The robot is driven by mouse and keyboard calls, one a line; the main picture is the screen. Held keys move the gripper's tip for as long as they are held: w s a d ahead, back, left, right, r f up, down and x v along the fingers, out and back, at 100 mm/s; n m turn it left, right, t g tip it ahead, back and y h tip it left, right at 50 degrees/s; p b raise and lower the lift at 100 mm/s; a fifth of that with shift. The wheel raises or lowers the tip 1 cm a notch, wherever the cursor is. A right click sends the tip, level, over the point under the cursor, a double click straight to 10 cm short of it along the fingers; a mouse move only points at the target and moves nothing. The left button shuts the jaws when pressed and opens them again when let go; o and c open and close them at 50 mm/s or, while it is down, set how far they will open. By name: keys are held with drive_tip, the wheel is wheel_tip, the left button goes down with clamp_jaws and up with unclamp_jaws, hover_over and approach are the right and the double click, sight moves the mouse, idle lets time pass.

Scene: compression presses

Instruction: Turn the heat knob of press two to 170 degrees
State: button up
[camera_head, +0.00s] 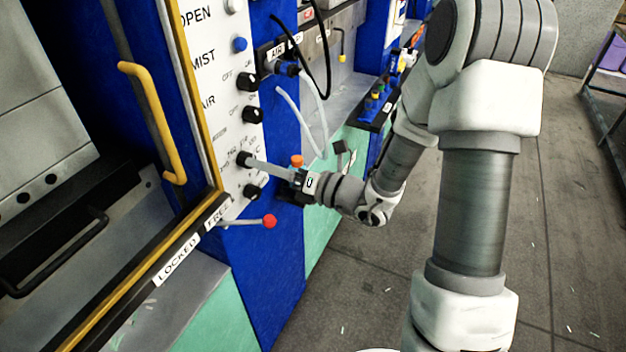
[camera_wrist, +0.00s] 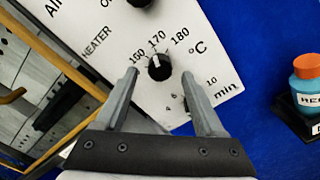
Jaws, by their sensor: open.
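The heat knob (camera_wrist: 158,67) is black with a white pointer mark. It sits on the white panel under the labels 160, 170 and 180 °C. In the wrist view its mark points up, roughly at 170. My gripper (camera_wrist: 160,76) is open, with one finger on each side of the knob and a visible gap on both sides. In the head view the knob (camera_head: 244,159) shows at the tips of my gripper (camera_head: 257,163), which reaches in from the right. Whether the fingers touch the knob there cannot be told.
The minutes knob (camera_wrist: 187,103) is just below, partly hidden by the right finger. A red-ball lever (camera_head: 269,221) sticks out below the panel. Black knobs (camera_head: 250,114) sit above. A bottle with an orange cap (camera_wrist: 306,75) stands at the right of the wrist view.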

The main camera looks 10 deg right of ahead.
drive_tip(key=v, duration=1.4)
drive_tip(key=s+a+r+n+g+h, duration=0.15)
drive_tip(key=s+a+n+g, duration=0.3)
drive_tip(key=n, duration=0.45)
drive_tip(key=s+a+n+g+h, duration=0.3)
drive_tip(key=s+n+g, duration=0.25)
drive_tip(key=n, duration=0.45)
drive_tip(key=s+d+r+n+t+h, duration=0.4)
drive_tip(key=d+r+n+h, duration=0.4)
drive_tip(key=n, duration=0.7)
drive_tip(key=shift+s+d+r+n+t+h, duration=0.2)
drive_tip(key=shift+s+r+n+t+h, duration=0.1)
drive_tip(key=shift+h, duration=0.55)
